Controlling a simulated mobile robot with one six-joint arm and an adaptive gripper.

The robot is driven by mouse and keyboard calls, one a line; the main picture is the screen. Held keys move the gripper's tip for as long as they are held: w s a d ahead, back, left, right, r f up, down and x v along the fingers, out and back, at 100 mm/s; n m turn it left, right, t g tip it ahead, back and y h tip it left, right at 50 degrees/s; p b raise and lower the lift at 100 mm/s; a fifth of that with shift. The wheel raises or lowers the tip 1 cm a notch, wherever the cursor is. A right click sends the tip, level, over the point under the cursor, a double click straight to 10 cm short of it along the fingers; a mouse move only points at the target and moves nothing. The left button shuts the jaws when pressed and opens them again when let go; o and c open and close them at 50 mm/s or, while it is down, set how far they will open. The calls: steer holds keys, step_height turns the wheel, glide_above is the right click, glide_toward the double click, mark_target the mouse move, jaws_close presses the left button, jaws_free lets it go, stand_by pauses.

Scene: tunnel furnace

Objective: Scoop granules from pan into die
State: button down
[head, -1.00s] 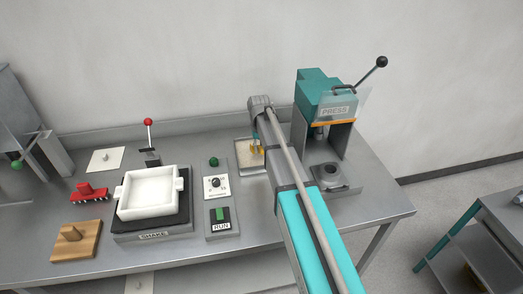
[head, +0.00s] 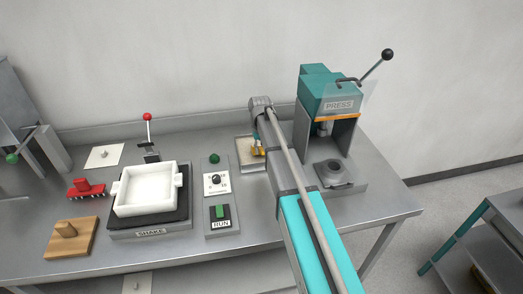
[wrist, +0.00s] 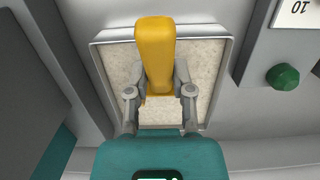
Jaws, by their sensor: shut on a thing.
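A shallow metal pan (head: 241,162) of pale granules (wrist: 203,70) sits on the bench; its rim (wrist: 220,95) shows in the wrist view. My gripper (wrist: 159,88) is shut on a yellow scoop (wrist: 155,50) over the pan. The scoop also shows in the head view (head: 259,151), partly hidden by my gripper (head: 257,144). I cannot tell if it touches the granules or carries any.
The teal press (head: 328,95) stands behind the die with its lever (head: 374,67) raised. Left of the pan are a control panel with a green knob (head: 214,158), a white tray (head: 146,190) on a shaker, a red brush (head: 87,188) and a wooden block (head: 71,239).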

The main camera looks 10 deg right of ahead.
steer(key=shift+w+f+b, duration=0.35)
steer(key=shift+f+b, duration=0.1)
steer(key=shift+f, duration=0.2)
steer(key=shift+w+f+t+b, duration=0.2)
steer(key=shift+w+f+b, duration=0.1)
steer(key=shift+w, duration=0.25)
steer(key=shift+w+f+t+b, duration=0.2)
steer(key=shift+w+f, duration=0.1)
steer(key=shift+w, duration=0.2)
steer(key=shift+s+t, duration=0.2)
steer(key=shift+t, duration=0.1)
steer(key=shift+s+f+t+b, duration=0.15)
steer(key=shift+t+b, duration=0.3)
steer(key=shift+t, duration=0.75)
steer(key=shift+r+p, duration=0.3)
steer(key=shift+s+r+t+p, duration=0.45)
steer(key=shift+r+t+p, duration=0.15)
steer(key=shift+r, duration=0.25)
steer(key=shift+s+r+t+p, duration=0.45)
steer(key=shift+r+t, duration=0.15)
steer(key=shift+r, duration=0.2)
steer(key=shift+s, duration=0.1)
